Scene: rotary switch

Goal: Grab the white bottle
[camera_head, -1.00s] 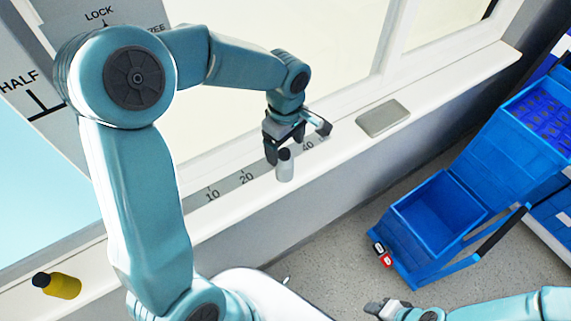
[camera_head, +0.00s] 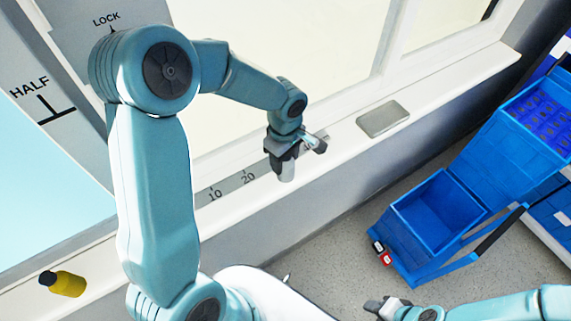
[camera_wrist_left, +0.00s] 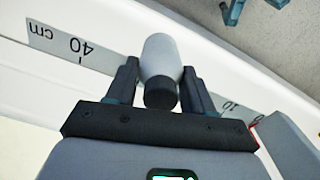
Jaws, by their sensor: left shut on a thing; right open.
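The white bottle (camera_head: 287,172) is at the window sill beside the ruler strip. In the left wrist view the white bottle (camera_wrist_left: 160,55), with its dark cap toward the camera, sits between both fingers. My left gripper (camera_head: 285,158) is shut on it, and it also shows in the left wrist view (camera_wrist_left: 158,84). Whether the bottle's base touches the sill is hard to tell. My right gripper (camera_head: 402,312) is open and empty at the bottom edge of the head view, away from the bottle.
A ruler strip (camera_head: 232,186) runs along the sill. A yellow bottle (camera_head: 68,284) with a black cap lies on the sill at lower left. A flat grey plate (camera_head: 383,119) lies on the sill to the right. Blue bins (camera_head: 437,218) stand on the floor at right.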

